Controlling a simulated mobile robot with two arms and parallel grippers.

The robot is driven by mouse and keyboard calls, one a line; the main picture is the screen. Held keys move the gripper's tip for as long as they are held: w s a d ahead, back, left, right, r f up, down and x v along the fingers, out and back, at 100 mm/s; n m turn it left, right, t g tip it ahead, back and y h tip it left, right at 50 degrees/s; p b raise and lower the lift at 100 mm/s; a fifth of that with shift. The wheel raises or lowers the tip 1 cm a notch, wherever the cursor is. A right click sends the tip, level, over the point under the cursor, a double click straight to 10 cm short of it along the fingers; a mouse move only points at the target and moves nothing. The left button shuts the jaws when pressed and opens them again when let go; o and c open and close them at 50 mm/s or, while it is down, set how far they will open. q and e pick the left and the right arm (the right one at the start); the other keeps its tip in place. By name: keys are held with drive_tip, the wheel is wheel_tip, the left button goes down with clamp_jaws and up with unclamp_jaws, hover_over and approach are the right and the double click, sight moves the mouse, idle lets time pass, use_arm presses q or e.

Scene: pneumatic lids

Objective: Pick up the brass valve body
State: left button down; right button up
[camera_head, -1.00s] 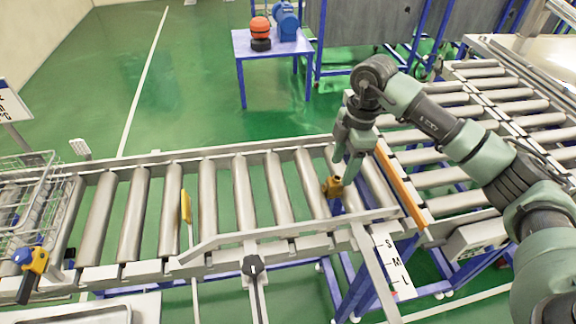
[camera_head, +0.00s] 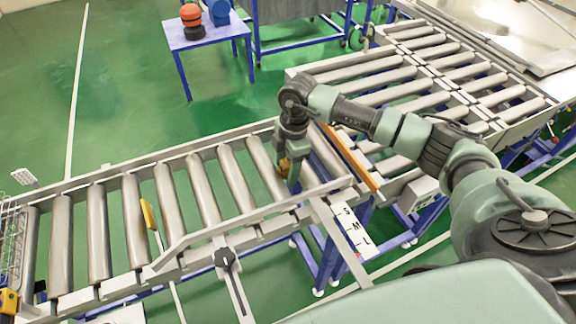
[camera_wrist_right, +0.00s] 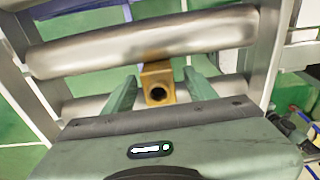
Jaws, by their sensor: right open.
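The brass valve body (camera_head: 283,166) sits on the conveyor rollers near the right end of the lane, partly hidden by my gripper in the head view. In the right wrist view the brass valve body (camera_wrist_right: 157,84) is a yellow block with a dark round bore facing the camera. My right gripper (camera_head: 294,180) is at the valve body, pointing down. In the wrist view its two green fingers (camera_wrist_right: 160,92) stand apart, one on each side of the brass part, with gaps visible. My left gripper is not in view.
The roller conveyor (camera_head: 170,258) has a metal guide rail along its front and a yellow paddle (camera_head: 149,214). An orange bar (camera_head: 349,157) lies right of the gripper. A blue-legged table (camera_head: 205,36) stands behind. A wire basket (camera_head: 12,250) is at far left.

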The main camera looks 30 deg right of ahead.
clamp_jaws()
drive_tip(key=shift+w+r, duration=0.1)
drive_tip(key=shift+r, duration=0.1)
